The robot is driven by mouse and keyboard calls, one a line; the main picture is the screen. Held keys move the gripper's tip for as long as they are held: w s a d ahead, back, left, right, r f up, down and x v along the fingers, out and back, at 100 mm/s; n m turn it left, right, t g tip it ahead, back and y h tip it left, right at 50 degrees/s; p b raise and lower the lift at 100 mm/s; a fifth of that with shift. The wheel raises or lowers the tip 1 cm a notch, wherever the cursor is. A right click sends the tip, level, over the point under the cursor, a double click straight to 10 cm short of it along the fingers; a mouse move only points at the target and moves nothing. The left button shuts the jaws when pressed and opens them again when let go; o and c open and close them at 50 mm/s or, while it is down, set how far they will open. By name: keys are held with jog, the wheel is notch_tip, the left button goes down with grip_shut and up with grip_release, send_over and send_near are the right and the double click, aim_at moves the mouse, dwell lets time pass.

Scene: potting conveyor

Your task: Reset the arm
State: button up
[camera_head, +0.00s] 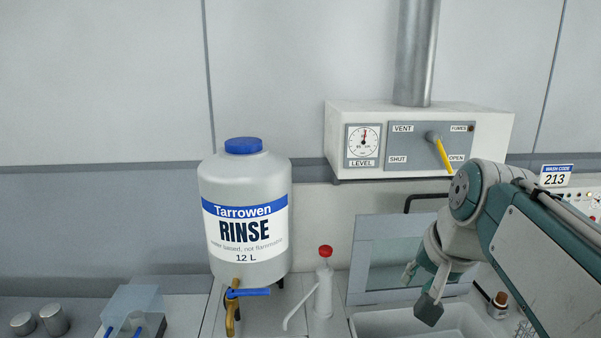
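My arm reaches in from the right edge, bent at a teal and white joint. My gripper (419,292) hangs at its end, pointing down and to the left. Its two dark-tipped fingers are spread apart with nothing seen between them. It is in front of the fume box's glass panel (367,262) and over the back of a white basin (375,322). It appears clear of both, though the exact gap is hard to tell.
A large Tarrowen rinse jug (245,190) with a blue-handled tap stands left of centre. A red-capped wash bottle (325,285) is beside it. A small brown bottle (498,303) stands right of my gripper. The vent box (420,120) has a yellow-tipped lever (440,152).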

jog(key=s+a+f+n+h, duration=0.1)
jog(key=s+f+n, duration=0.4)
jog(key=s+f, duration=0.7)
jog(key=shift+a+n+t, duration=0.4)
jog(key=shift+a, duration=0.2)
jog(key=shift+s, duration=0.1)
jog(key=shift+s+d, duration=0.1)
jog(key=shift+d, duration=0.05)
dwell(0.4)
